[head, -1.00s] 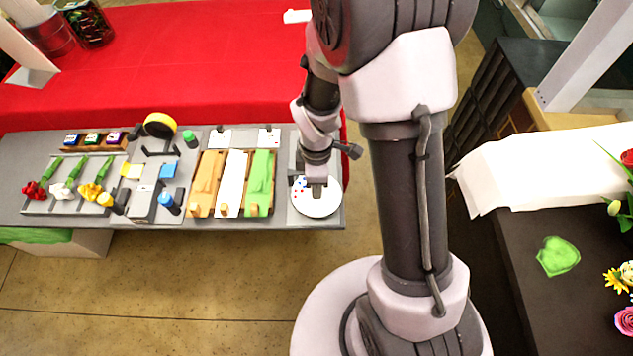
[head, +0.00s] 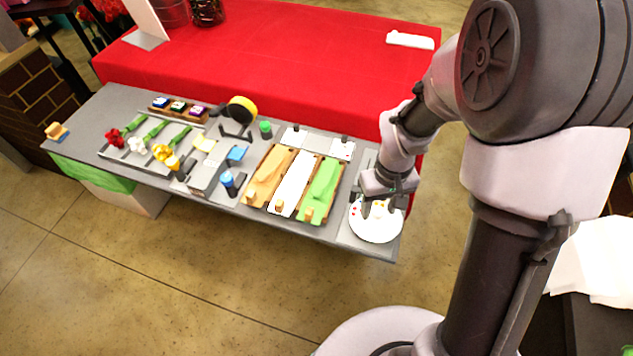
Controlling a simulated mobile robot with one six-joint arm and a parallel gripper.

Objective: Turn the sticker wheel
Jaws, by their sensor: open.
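The sticker wheel (head: 375,228) is a white round disc at the right end of the grey bench, with small red and yellow marks showing on its top. My gripper (head: 377,210) is over the far part of the wheel, pointing down, with its fingers apart. The fingertips are at or just above the disc; I cannot tell whether they touch it. My gripper and wrist hide the far edge of the wheel.
Left of the wheel, orange, white and green wrap boards (head: 294,184) lie side by side. Further left are a yellow tape roll (head: 242,109), a blue-capped bottle (head: 228,180) and several flowers (head: 137,144). A red-covered table (head: 290,55) stands behind. Floor is clear in front.

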